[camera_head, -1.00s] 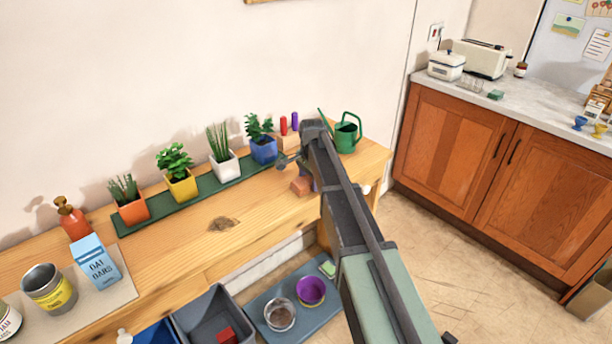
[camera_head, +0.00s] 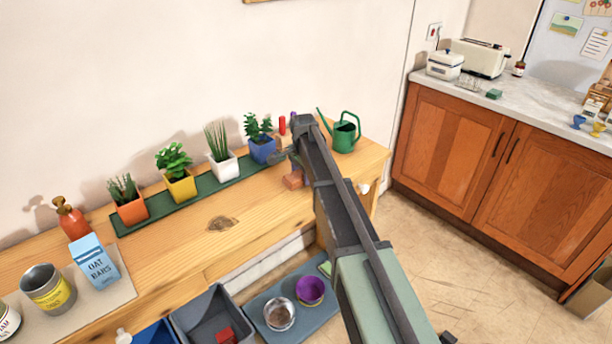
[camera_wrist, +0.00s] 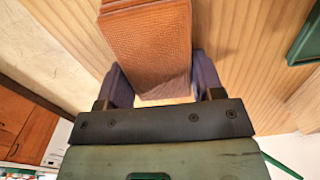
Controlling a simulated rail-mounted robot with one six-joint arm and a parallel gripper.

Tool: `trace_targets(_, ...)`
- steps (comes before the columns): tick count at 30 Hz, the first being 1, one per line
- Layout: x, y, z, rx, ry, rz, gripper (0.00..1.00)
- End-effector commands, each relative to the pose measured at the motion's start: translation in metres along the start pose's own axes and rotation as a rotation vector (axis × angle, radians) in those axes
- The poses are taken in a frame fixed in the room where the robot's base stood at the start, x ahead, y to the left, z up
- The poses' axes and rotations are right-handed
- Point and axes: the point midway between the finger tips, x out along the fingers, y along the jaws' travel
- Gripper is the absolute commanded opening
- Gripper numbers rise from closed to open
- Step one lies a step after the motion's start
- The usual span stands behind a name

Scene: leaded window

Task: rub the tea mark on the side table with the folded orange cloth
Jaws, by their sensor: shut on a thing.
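The folded orange cloth (camera_wrist: 150,45) fills the space between the fingers of my gripper (camera_wrist: 162,82) in the wrist view, over pale wood. My gripper is shut on it. In the head view a small part of the cloth (camera_head: 293,181) shows beside my arm, above the right part of the side table (camera_head: 170,240); my arm hides most of the gripper. I cannot tell whether the cloth touches the wood. A brown mark (camera_head: 222,223), which looks like the tea mark, lies on the table left of the cloth, uncovered.
A green tray (camera_head: 205,190) with several potted plants runs along the wall behind the mark. A green watering can (camera_head: 344,134) stands at the right end. A carton (camera_head: 95,262) and a tin (camera_head: 48,290) stand at left. The wood around the mark is clear.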

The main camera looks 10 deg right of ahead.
Motion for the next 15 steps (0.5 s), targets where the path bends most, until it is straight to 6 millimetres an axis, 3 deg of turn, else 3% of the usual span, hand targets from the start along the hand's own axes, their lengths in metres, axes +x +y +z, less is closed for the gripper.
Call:
trace_targets(8,-0.001,-0.032,0.003,-0.002,0.000,-0.002,0.42)
trace_targets(15,-0.001,-0.034,0.001,-0.001,0.000,-0.001,0.42)
